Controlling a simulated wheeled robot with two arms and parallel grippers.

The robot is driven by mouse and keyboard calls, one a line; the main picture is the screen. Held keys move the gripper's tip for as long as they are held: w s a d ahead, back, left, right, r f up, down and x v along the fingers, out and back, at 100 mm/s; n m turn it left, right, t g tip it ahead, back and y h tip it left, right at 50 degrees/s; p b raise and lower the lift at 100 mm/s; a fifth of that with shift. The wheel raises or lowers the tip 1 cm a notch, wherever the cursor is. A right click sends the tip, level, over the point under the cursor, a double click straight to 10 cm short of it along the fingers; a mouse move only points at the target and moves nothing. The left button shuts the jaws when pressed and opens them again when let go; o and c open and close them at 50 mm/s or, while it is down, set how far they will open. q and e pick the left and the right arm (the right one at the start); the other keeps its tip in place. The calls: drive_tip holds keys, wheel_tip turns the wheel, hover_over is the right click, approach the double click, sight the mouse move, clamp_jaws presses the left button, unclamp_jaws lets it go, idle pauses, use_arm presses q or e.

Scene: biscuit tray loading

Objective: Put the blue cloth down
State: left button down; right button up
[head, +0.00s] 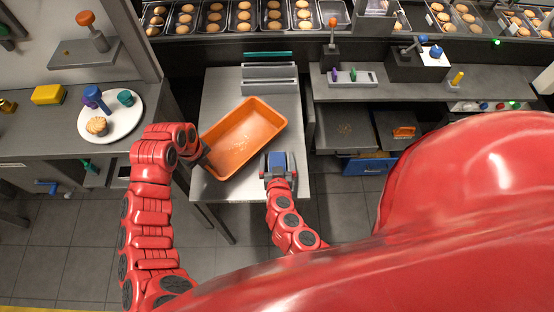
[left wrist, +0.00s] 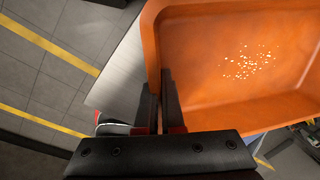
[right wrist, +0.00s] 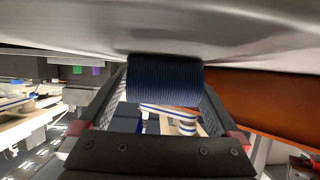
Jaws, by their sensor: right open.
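The blue cloth (head: 279,161) is a dark blue ribbed roll at the near right of the grey table, beside the orange bin. In the right wrist view, the cloth (right wrist: 165,80) lies against the table surface, between the spread fingers of my right gripper (right wrist: 165,105). My right gripper (head: 278,172) is open around it. My left gripper (head: 203,158) is at the left wall of the orange bin (head: 211,133). In the left wrist view, its fingers (left wrist: 160,105) are close together on the bin's wall (left wrist: 152,45). Pale crumbs lie in the bin.
A rack (head: 270,86) stands on the grey table (head: 222,85) behind the bin. Biscuit trays (head: 245,22) line the back. A counter with a white plate (head: 125,122) is at left. Open drawers (head: 343,132) are right of the table.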

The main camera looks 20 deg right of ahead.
drive_tip(key=shift+o, duration=0.2)
drive_tip(key=v, duration=1.2)
drive_tip(key=shift+r, duration=0.15)
drive_tip(key=x, duration=0.3)
drive_tip(key=shift+a, duration=0.25)
drive_tip(key=shift+d+x, duration=0.2)
drive_tip(key=shift+x, duration=2.95)
drive_tip(key=shift+s, duration=0.15)
drive_tip(key=c, duration=1.5)
wheel_tip(320, 180, up, 10)
drive_tip(key=shift+r, duration=0.1)
